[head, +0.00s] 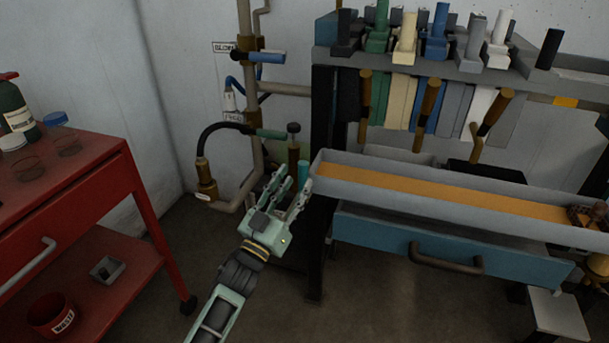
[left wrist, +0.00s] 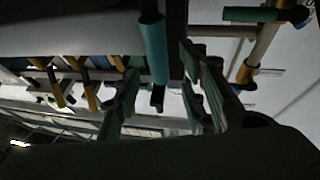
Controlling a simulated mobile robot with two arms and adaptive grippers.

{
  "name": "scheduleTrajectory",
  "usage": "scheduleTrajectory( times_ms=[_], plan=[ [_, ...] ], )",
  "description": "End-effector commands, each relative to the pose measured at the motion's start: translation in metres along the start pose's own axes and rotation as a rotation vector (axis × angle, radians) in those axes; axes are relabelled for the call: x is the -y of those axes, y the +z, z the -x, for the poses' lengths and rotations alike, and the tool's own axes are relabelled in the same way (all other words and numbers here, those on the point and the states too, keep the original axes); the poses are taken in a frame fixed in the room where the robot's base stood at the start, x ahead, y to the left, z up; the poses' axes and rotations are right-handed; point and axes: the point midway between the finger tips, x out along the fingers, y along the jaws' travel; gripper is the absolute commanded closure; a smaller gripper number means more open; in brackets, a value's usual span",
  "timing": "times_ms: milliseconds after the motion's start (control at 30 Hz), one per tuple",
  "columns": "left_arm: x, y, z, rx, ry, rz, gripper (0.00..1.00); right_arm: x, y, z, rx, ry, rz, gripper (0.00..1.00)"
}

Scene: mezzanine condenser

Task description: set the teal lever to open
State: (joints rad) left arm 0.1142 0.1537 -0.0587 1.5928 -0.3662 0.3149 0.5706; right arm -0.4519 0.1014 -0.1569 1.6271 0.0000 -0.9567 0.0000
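A teal cylindrical handle (head: 303,172), which looks like the teal lever, stands upright by the left end of the workbench. My left gripper (head: 294,180) is open, with its fingertips close to this handle. In the left wrist view the teal handle (left wrist: 154,52) shows between the two spread fingers (left wrist: 160,76); I cannot tell whether either finger touches it. A second, greener handle (head: 272,134) lies level on the pipework behind; it also shows at the top right of the left wrist view (left wrist: 256,14). My right gripper is not in view.
The workbench has a long grey tray (head: 440,197), a blue drawer (head: 390,238) and a tool rack (head: 420,62) above. A blue-handled valve (head: 266,57) sits higher on the pipe. A red cart (head: 70,200) stands at left. Floor between cart and bench is clear.

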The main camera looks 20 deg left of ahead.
Motion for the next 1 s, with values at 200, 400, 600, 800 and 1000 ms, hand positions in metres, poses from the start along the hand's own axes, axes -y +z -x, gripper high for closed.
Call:
scheduleTrajectory(
  times_ms=[200,400,600,800,1000],
  plan=[
    [0.000,0.001,-0.034,0.000,0.000,0.000,0.61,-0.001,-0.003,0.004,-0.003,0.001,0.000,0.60],
    [0.000,0.002,-0.046,0.003,0.000,0.000,0.61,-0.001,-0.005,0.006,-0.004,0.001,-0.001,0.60],
    [0.000,0.002,-0.047,0.004,-0.001,0.000,0.61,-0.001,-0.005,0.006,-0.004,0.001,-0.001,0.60],
    [0.000,0.002,-0.046,0.004,-0.001,0.000,0.75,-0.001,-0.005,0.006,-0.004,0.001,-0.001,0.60],
    [0.000,0.002,-0.046,0.003,-0.001,0.000,0.93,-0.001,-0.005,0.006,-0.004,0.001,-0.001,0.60]
  ],
)
